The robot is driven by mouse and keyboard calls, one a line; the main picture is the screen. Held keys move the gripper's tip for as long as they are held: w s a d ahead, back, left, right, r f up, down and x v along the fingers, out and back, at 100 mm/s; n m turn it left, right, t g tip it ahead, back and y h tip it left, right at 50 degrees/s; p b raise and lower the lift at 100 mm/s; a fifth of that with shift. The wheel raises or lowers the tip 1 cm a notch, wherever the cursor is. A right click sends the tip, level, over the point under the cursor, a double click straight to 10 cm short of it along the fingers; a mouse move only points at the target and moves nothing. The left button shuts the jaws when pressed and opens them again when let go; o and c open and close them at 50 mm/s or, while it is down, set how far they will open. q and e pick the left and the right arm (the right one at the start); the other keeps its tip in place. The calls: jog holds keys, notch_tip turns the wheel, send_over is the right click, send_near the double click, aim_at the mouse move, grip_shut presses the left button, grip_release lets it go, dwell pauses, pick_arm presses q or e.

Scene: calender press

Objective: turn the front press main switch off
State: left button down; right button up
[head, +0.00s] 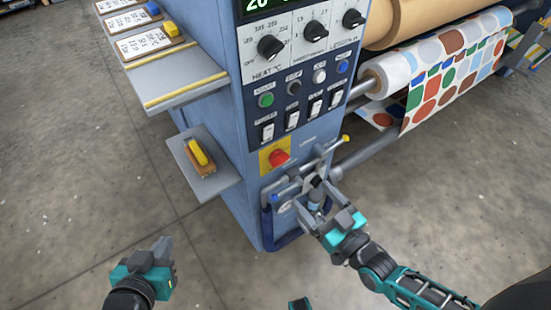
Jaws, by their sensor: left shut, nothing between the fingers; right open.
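The front panel of the blue press (240,120) faces me. A red knob on a yellow plate (278,157), which looks like the main switch, sits low on this panel, below the row of rocker switches. Its exact turn position is too small to tell. My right gripper (312,203) is open, below and to the right of the red knob, in front of the grey rods and levers at the panel's foot. It is apart from the knob. My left gripper (163,249) is shut and empty, low over the floor at the left, away from the press.
A grey side shelf (205,183) holds a yellow-handled block (199,157). A higher shelf (185,85) holds tagged blocks. Dials and buttons (290,85) fill the panel above. Dotted fabric rolls (440,85) stand at right. The left floor is clear.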

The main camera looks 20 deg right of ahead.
aim_at(283, 163)
jog(key=b+x, duration=0.2)
jog(key=x, duration=1)
jog(key=shift+w, duration=0.1)
jog(key=c, duration=1)
